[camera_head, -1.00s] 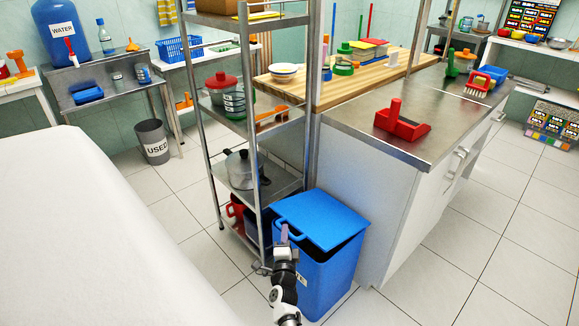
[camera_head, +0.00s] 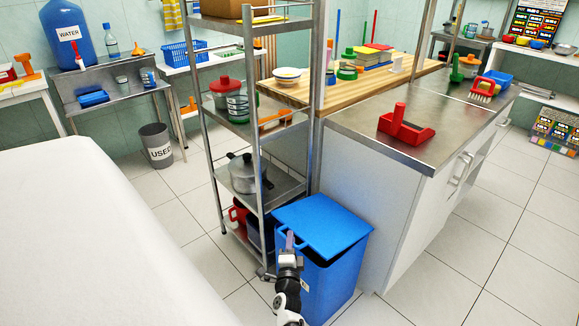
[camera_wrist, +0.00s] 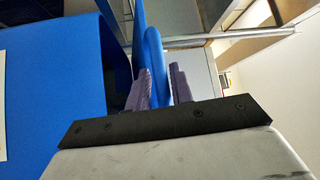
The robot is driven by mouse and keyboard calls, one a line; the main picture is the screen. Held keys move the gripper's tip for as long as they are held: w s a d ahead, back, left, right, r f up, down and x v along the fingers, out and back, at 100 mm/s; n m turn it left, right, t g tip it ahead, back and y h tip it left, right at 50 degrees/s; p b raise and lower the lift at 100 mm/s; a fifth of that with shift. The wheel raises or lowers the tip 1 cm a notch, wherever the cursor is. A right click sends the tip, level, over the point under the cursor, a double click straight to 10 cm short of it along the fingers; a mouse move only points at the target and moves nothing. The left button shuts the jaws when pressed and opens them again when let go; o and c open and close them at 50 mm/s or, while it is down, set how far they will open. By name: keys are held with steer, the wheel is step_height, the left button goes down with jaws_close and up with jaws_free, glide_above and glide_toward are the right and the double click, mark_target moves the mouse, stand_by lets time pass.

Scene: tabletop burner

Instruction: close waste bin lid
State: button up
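The blue waste bin (camera_head: 325,287) stands beside the metal shelf and the counter. The lid's loop handle (camera_head: 293,241) points toward my arm. My gripper (camera_head: 289,241) is at the handle. In the wrist view, the purple fingers of my gripper (camera_wrist: 162,85) stand close on both sides of the blue handle (camera_wrist: 155,55) and look shut on it. The exact contact is hard to see. The bin wall (camera_wrist: 55,90) fills the left of that view.
The metal shelf (camera_head: 258,180) with pots is close on the left of the bin. A white counter (camera_head: 372,205) stands close on the right, with a red holder (camera_head: 405,130) on top. A white surface (camera_head: 80,230) fills the lower left. Open tiled floor (camera_head: 425,270) lies at lower right.

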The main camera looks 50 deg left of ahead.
steer(key=shift+s+a, duration=0.1)
steer(key=shift+s+r, duration=0.1)
steer(key=shift+r, duration=0.1)
step_height(320, 180, up, 20)
steer(key=p, duration=1.2)
steer(key=shift+f+p, duration=0.15)
steer(key=shift+p, duration=0.15)
